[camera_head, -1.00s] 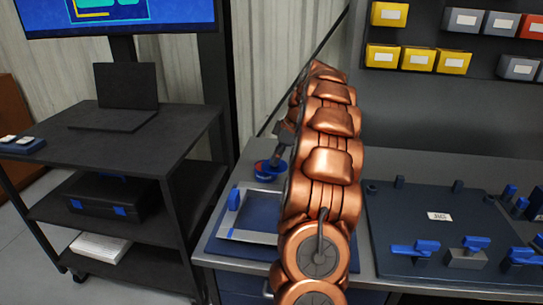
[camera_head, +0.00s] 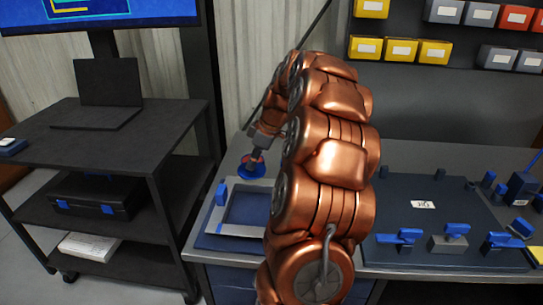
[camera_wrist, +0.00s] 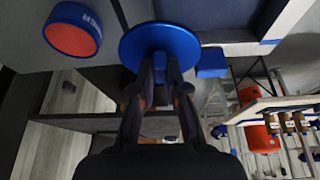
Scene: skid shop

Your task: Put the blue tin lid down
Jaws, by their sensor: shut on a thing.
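The blue tin lid (camera_wrist: 160,40) is a flat round disc between my fingertips in the wrist view. My gripper (camera_wrist: 160,68) is shut on it. In the head view the lid (camera_head: 251,172) shows below my gripper (camera_head: 255,160), over the bench's left part. I cannot tell whether it touches the bench. A round blue tin with a red face (camera_wrist: 72,38) stands beside the lid, apart from it in the wrist view. In the head view, a little red shows by the lid and the tin is mostly hidden.
A white-edged frame (camera_head: 212,212) with a blue block (camera_head: 221,194) lies on the bench just in front of the lid. My arm hides the bench's middle. A dark board (camera_head: 460,215) with blue clamps lies right. A black cart (camera_head: 130,130) stands left.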

